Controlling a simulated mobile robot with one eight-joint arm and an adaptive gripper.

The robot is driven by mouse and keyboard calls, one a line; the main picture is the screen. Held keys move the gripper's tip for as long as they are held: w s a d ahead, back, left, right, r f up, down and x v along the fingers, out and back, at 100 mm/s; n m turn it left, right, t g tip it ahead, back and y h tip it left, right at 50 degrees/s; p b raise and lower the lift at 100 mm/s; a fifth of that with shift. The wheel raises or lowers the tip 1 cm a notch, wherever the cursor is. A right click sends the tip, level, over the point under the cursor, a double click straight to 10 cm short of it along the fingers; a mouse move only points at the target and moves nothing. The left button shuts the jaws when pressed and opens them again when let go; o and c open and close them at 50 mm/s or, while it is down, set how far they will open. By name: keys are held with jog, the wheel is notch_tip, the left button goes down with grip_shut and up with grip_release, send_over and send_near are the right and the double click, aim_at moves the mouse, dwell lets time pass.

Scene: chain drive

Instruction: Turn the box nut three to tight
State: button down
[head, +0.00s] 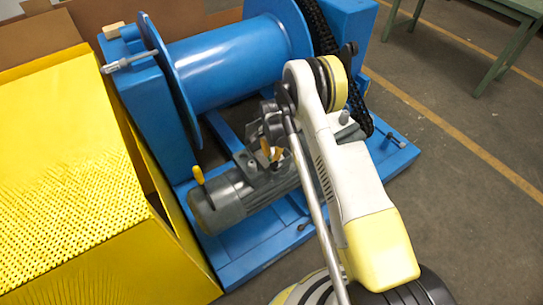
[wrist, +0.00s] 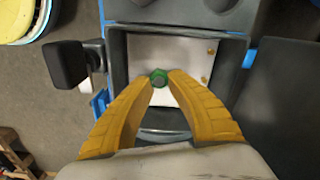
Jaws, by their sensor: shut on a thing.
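In the head view my gripper (head: 269,156) is at the motor, partly behind my arm, and the nut is hidden there.
A blue winch drum (head: 225,65) with a black chain (head: 322,30) stands behind the grey motor (head: 245,190) on a blue base frame (head: 250,240). A perforated yellow guard (head: 70,165) is at left. A dark block (wrist: 66,65) sticks out left of the box. Open floor lies right.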

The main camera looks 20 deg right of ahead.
aim_at(272, 157)
jog(key=shift+m, duration=0.8)
jog(key=c, duration=1.3)
grip_release()
jog(key=shift+o, duration=0.2)
notch_tip(272, 157, up, 12)
